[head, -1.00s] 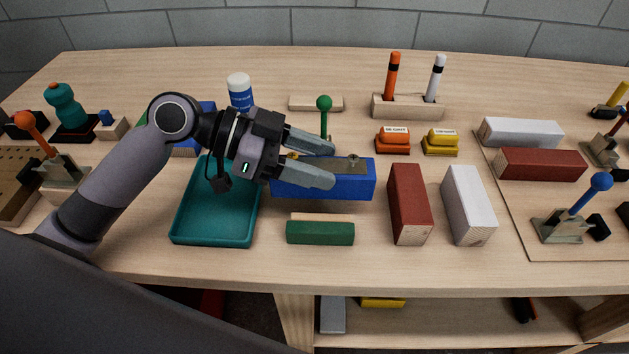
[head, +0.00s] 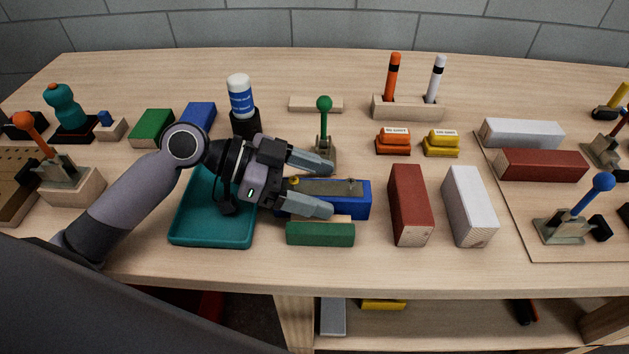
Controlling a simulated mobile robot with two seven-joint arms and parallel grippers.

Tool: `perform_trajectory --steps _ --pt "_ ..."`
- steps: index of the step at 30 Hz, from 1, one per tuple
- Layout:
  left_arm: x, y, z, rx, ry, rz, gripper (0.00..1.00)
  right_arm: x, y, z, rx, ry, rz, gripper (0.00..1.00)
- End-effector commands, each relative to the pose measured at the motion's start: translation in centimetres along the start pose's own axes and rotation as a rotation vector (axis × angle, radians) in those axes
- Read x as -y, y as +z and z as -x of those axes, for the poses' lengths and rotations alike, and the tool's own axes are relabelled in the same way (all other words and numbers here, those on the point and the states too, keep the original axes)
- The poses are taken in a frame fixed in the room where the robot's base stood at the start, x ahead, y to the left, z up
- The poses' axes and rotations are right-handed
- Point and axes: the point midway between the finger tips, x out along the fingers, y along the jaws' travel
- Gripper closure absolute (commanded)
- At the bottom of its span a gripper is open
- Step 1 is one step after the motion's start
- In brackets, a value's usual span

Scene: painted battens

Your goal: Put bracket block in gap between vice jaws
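A blue block (head: 350,207) with a grey metal bracket on top, which looks like the bracket block, lies lengthwise between the fingers of my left gripper (head: 322,188). One finger is along its far side, the other across its near face. A clamp with a green handle (head: 324,104) stands just behind. I cannot tell for sure which parts are the vice jaws. My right gripper is not in view.
A teal tray (head: 210,238) lies under my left wrist. A red block (head: 409,200) and a white block (head: 468,200) stand to the right with a gap between them. Orange (head: 393,142) and yellow (head: 441,143) small items sit behind.

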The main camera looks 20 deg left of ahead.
Motion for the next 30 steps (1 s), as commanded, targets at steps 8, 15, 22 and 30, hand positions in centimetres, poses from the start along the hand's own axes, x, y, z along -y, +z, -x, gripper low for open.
perform_trajectory --steps 8,15,22,30 --pt "0.1 -0.1 0.6 0.002 -0.002 0.000 0.23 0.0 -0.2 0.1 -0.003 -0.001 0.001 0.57" --pt "0.1 0.1 5.2 0.005 -0.004 0.000 0.23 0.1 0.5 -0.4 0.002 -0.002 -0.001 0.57" --pt "0.0 -0.1 9.5 0.003 -0.001 0.000 0.23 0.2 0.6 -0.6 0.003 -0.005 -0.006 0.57" --pt "0.0 -0.2 11.9 0.001 0.000 0.000 0.23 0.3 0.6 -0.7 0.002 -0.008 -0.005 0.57"
